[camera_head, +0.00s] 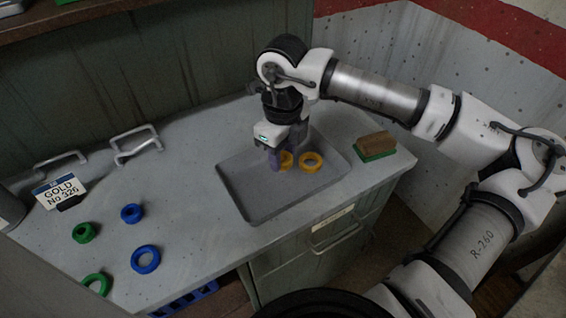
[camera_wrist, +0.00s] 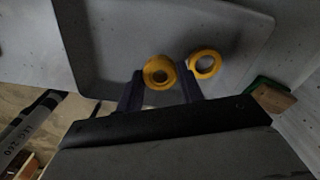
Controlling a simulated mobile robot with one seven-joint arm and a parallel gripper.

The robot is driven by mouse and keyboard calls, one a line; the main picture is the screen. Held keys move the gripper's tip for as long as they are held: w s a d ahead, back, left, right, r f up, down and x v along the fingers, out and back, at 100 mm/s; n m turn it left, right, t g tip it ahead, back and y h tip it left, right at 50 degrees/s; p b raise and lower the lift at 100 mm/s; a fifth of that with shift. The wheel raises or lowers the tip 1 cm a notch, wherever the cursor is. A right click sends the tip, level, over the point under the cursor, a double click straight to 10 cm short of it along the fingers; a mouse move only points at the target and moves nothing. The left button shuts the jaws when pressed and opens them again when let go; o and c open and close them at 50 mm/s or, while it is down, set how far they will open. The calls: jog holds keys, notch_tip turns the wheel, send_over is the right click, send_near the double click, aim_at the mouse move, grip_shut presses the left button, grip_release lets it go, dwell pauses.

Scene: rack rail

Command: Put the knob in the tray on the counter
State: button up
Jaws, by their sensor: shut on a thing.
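The tray (camera_head: 240,200) is a shallow grey tray on the counter; its rim also shows in the wrist view (camera_wrist: 85,75). My gripper (camera_head: 281,160) points down over the tray, its fingers shut on a round yellow knob (camera_head: 287,160). In the wrist view the knob (camera_wrist: 159,73) sits between the fingertips, its ring-like face with a dark centre showing. A finger hides part of it in the head view. A second yellow ring-shaped piece (camera_head: 311,161) lies in the tray just right of the held one. I cannot tell whether the held knob touches the tray floor.
A green-and-brown block (camera_head: 375,146) stands right of the tray. Green rings (camera_head: 84,232) and blue rings (camera_head: 145,259) lie on the left of the counter (camera_head: 190,190). A sign reading GOLD (camera_head: 60,191) and metal handles (camera_head: 135,144) stand behind. The tray's front left is clear.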

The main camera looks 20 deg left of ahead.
aim_at(283, 178)
notch_tip(283, 178, down, 5)
jog(key=shift+r+p, duration=0.2)
jog(key=shift+p, duration=0.2)
jog(key=shift+f+b, duration=0.25)
jog(key=shift+b, duration=0.1)
jog(key=o, duration=1)
jog(key=shift+r, duration=0.1)
jog(key=shift+r, duration=0.1)
jog(key=shift+r+p, duration=0.2)
jog(key=shift+p, duration=0.25)
notch_tip(283, 178, up, 12)
jog(key=b, duration=0.2)
jog(key=shift+f, duration=0.15)
